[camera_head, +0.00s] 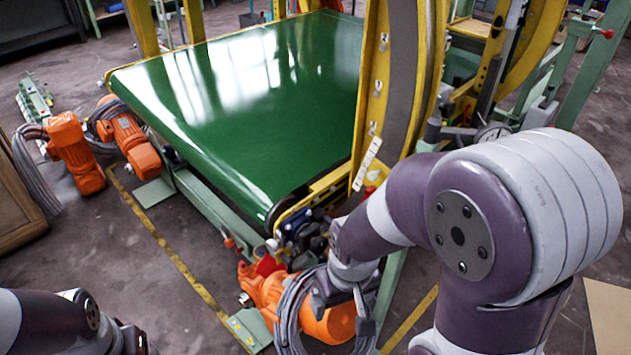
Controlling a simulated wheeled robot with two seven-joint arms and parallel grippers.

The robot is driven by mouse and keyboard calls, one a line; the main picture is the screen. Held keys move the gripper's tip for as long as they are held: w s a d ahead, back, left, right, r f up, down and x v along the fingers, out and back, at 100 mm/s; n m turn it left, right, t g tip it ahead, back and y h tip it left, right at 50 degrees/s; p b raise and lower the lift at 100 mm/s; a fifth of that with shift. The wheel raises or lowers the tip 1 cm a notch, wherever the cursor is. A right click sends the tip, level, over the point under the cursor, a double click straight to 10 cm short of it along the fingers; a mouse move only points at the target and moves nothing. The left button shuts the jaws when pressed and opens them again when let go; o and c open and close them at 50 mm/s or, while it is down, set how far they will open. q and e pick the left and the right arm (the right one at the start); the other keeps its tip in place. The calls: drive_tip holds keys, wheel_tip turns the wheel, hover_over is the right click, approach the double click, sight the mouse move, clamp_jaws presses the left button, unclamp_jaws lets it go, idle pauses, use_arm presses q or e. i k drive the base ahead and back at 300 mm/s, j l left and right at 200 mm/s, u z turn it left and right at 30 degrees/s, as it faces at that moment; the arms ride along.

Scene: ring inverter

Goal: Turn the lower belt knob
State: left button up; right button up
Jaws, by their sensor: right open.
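The green conveyor belt (250,110) fills the middle of the view. At its near corner is a cluster of dark and blue fittings (300,235) with small round black parts. I cannot tell which of these is the lower belt knob. My right gripper (340,302) is open, pointing down just below and to the right of this cluster. It is in front of an orange motor (265,290) and a grey cable coil (290,315); contact with them cannot be told. My left arm shows only at the bottom left, and its gripper is not clearly in view.
The yellow ring frame (370,100) rises right of the belt. More orange motors (75,150) with cables stand at the left. A wooden crate (18,215) is at the left edge. The floor between them and the near orange motor is clear, with a yellow line.

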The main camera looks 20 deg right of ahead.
sight(318, 243)
drive_tip(key=l+z, duration=0.1)
drive_tip(key=l, duration=0.55)
drive_tip(key=k+l+z, duration=0.1)
drive_tip(key=l, duration=0.5)
